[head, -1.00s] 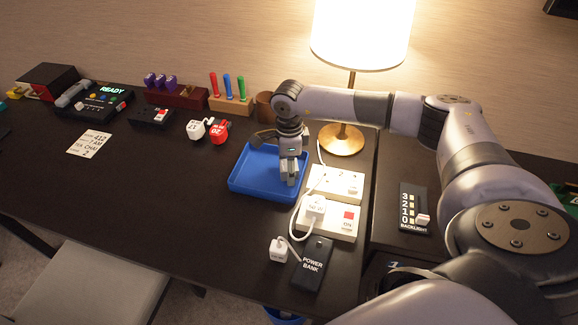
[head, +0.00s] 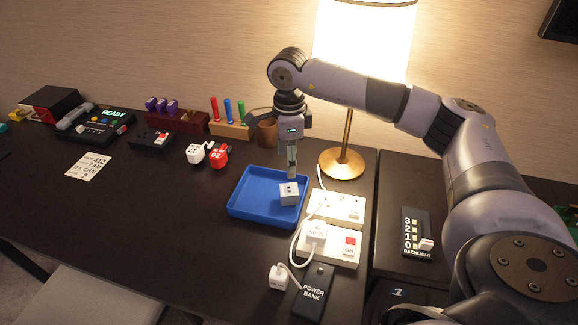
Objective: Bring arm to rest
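My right gripper (head: 292,176) hangs fingers-down over the blue tray (head: 243,210), with its arm coming in from the right. A white cube (head: 289,195) with dark marks on top sits at the tray's right side, just under the fingertips. The fingers overlap in this view, so their opening cannot be told. No part of my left arm or gripper is in view.
A lamp (head: 342,163) stands close behind the arm. Right of the tray are a white socket panel (head: 338,207), a switch box (head: 343,243) and a power bank (head: 314,290). The table's front left is clear.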

